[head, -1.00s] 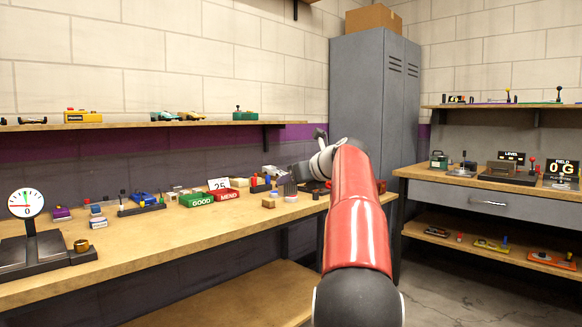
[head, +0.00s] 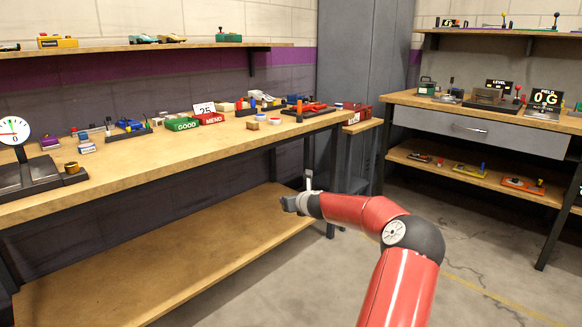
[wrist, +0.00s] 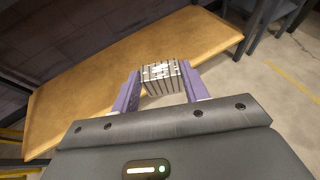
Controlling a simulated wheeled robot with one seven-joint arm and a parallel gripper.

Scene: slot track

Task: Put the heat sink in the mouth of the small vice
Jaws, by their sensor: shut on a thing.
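The heat sink (wrist: 160,77) is a silver block with fins, seen in the wrist view between the two purple fingers of my gripper (wrist: 161,88). My gripper is shut on it. In the head view my gripper (head: 290,204) is at the end of the red arm, lower than the workbench top and in front of the bench; the heat sink cannot be made out there. The small vice cannot be picked out with certainty. A red tool on a dark base (head: 306,107) lies near the right end of the bench, too small to identify.
A second bench (head: 480,113) stands at right. Open floor lies between them.

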